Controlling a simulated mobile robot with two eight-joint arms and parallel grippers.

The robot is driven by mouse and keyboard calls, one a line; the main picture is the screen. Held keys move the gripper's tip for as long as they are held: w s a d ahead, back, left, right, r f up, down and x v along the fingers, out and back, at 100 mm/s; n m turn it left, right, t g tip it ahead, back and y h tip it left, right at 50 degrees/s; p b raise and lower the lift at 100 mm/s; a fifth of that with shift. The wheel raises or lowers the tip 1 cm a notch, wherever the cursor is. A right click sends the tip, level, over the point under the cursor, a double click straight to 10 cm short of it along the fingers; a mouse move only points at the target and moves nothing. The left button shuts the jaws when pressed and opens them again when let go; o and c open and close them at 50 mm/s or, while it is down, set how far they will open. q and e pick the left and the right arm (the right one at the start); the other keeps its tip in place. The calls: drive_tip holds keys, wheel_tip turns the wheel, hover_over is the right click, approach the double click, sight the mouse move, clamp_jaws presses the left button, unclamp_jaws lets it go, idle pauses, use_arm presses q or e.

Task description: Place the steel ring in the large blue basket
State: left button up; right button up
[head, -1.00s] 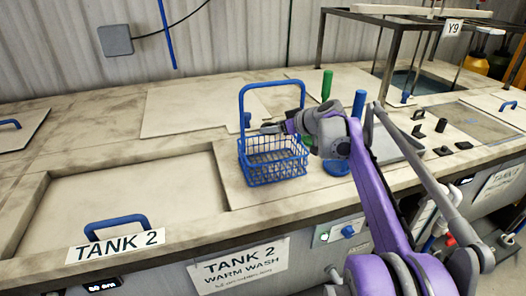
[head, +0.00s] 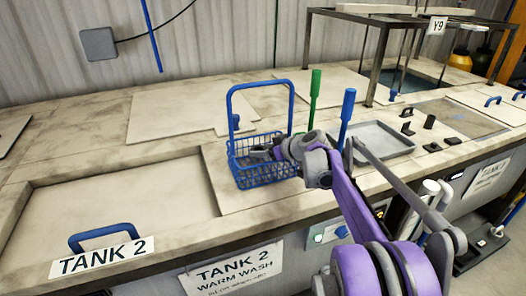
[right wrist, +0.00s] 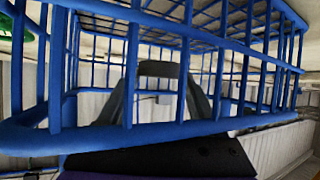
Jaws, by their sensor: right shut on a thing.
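The large blue basket (head: 248,174) is a wire basket with a tall square handle, standing upright on the counter in the head view. Its blue bars also fill the right wrist view (right wrist: 90,140). My right gripper (head: 260,152) reaches in from the right, and its tip is down inside the basket. Its fingers show behind the bars in the right wrist view, shut on a grey band, the steel ring (right wrist: 157,68). The ring is mostly hidden by the fingers and bars. I cannot tell whether it touches the basket floor. My left gripper is not in view.
A green-handled tool (head: 315,88) and a blue-handled tool (head: 347,108) stand right of the basket. A grey tray (head: 385,140) lies behind my arm. The TANK 2 lid (head: 130,195) is at the left. A metal frame (head: 375,55) stands at the back right.

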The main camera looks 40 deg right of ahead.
drive_tip(key=shift+s+a+f, duration=0.2)
drive_tip(key=shift+s+f, duration=0.1)
drive_tip(key=shift+f, duration=0.3)
drive_tip(key=o, duration=1.4)
drive_tip(key=shift+a, duration=0.1)
drive_tip(key=shift+w+r, duration=0.1)
drive_tip(key=shift+r, duration=0.45)
drive_tip(key=v, duration=1.2)
drive_tip(key=shift+w+d, duration=0.15)
drive_tip(key=shift+d, duration=0.1)
